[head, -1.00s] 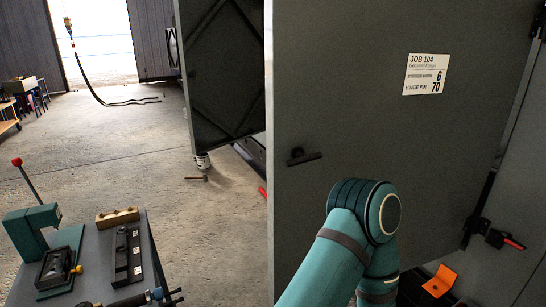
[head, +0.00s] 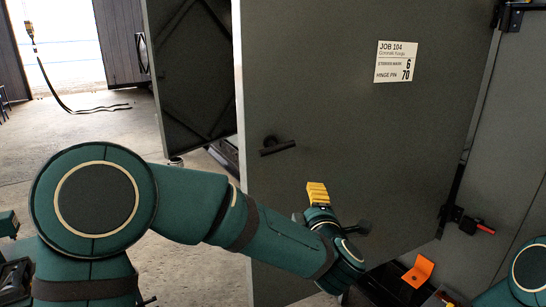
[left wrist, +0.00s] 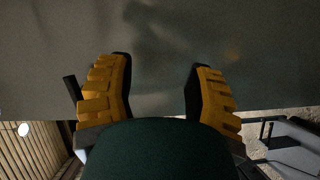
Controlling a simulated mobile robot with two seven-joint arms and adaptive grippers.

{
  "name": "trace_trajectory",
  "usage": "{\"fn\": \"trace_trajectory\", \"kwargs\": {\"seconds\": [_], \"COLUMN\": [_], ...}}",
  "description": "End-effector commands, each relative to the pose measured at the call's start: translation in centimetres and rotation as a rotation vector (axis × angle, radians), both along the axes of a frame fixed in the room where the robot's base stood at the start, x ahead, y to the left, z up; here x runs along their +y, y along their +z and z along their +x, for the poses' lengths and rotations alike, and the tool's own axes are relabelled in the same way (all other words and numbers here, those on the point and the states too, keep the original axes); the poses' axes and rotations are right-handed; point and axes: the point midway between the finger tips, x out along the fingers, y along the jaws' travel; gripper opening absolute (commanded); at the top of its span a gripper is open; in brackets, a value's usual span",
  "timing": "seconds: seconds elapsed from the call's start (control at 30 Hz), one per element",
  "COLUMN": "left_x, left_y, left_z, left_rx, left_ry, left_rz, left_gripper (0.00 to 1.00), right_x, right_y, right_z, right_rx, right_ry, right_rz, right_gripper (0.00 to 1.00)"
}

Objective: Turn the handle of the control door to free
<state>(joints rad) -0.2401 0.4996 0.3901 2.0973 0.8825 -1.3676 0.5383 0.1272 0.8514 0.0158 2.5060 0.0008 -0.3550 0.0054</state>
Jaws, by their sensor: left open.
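The control door (head: 350,130) is a large dark grey panel carrying a white label, JOB 104 (head: 396,62). Its dark handle (head: 277,147) is a short bar lying nearly level on the left part of the door. My left gripper (head: 318,194) has yellow fingers and is in front of the door, below and right of the handle, apart from it. In the left wrist view my left gripper (left wrist: 160,75) is open and empty, with the grey door surface beyond it. My right gripper is out of view; only part of that arm shows at lower right.
A second dark panel with cross bracing (head: 195,80) stands left of the door. An orange bracket (head: 418,271) lies low at right, and a red-handled latch (head: 478,226) is on the right side. Concrete floor is open at far left.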

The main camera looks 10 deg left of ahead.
Motion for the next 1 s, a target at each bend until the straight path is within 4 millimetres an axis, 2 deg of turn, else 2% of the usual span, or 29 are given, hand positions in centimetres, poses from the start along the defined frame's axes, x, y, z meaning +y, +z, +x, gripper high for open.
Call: {"fn": "trace_trajectory", "kwargs": {"seconds": [0.03,0.13,0.23,0.37,0.57,1.0], "left_x": [-0.3,-0.1,0.1,0.5,2.0,6.9], "left_y": [3.4,7.9,10.4,11.7,11.8,11.7], "left_z": [-1.3,-4.1,-6.3,-7.4,-5.6,1.2], "left_rx": [-0.084,-0.19,-0.248,-0.277,-0.278,-0.276], "left_ry": [0.076,0.209,0.291,0.341,0.35,0.347], "left_rz": [-0.095,-0.246,-0.344,-0.395,-0.398,-0.397], "left_gripper": [0.52,0.52,0.52,0.52,0.52,0.52], "right_x": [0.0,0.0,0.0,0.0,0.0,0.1], "right_y": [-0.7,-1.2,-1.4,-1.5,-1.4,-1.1], "right_z": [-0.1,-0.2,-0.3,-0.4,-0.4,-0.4], "right_rx": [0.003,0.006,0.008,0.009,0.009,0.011], "right_ry": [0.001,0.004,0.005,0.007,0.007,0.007], "right_rz": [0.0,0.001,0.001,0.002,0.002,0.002], "right_gripper": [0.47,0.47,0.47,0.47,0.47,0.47]}}
